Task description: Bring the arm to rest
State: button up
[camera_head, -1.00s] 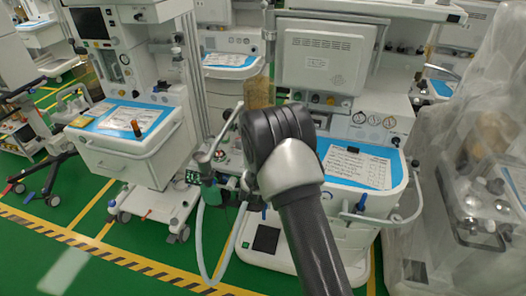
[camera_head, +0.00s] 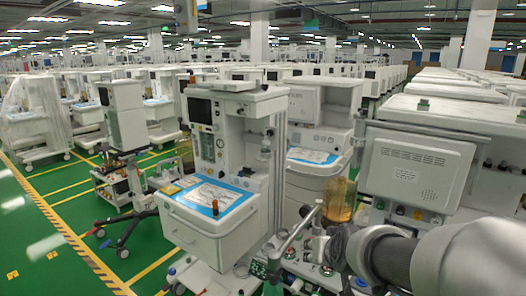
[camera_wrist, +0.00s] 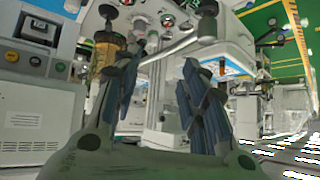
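My arm (camera_head: 440,259) shows at the lower right of the head view, its dark joint in front of the cart there. I cannot make out the gripper's fingers in that view. In the wrist view my gripper (camera_wrist: 163,58) has its two dark ridged fingers apart. The gap between them is empty, with cart parts visible behind it. No object is held.
An anaesthesia cart (camera_head: 220,241) with a blue-edged worktop and a brown bottle stands at centre. An amber canister (camera_head: 340,201) is close beside my arm; it also shows in the wrist view (camera_wrist: 107,52). Green floor (camera_head: 50,235) is clear at left.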

jog(key=s+n+g, duration=0.1)
jog(key=s+g, duration=0.3)
jog(key=s, duration=2.4)
jog(key=shift+s+r+g, duration=0.15)
jog(key=shift+s+g, duration=0.15)
jog(key=shift+g, duration=0.1)
jog(key=shift+d, duration=0.1)
